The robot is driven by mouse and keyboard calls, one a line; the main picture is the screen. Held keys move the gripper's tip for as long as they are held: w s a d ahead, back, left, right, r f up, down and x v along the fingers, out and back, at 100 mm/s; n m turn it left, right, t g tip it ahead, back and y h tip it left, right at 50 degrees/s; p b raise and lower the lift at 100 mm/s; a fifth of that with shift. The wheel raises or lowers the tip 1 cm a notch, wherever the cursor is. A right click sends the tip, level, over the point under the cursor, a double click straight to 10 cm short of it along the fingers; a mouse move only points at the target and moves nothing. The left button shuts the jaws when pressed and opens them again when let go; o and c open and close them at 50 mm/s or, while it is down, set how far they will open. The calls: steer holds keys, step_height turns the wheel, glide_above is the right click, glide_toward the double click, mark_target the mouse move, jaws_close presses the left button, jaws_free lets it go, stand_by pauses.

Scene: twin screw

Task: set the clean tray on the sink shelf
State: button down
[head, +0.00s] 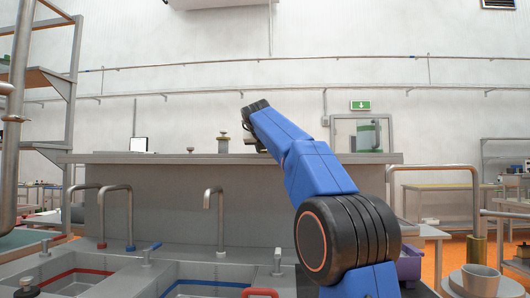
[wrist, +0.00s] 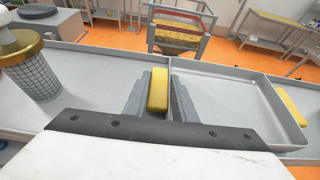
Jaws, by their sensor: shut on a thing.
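A shallow grey tray (wrist: 235,100) with a raised rim shows in the wrist view, with a yellow grip at its left side (wrist: 158,90) and another yellow piece (wrist: 290,105) at its right side. My gripper (wrist: 160,86) is shut on the near yellow grip, with a grey finger on either side. In the head view my blue arm reaches over the sink to the long grey sink shelf (head: 170,172) at the back. There my gripper's end is mostly hidden behind the arm, and I cannot make out the tray. I cannot tell whether the tray touches the shelf.
A mesh cup with a gold rim (wrist: 32,65) stands left of my gripper. Curved taps (head: 213,205) rise in front, above basins with red and blue edging.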

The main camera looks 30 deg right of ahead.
steer(key=shift+f, duration=0.1)
steer(key=c, duration=1.5)
jaws_free()
steer(key=shift+o, duration=0.2)
steer(key=v, duration=1.2)
steer(key=shift+w, duration=0.1)
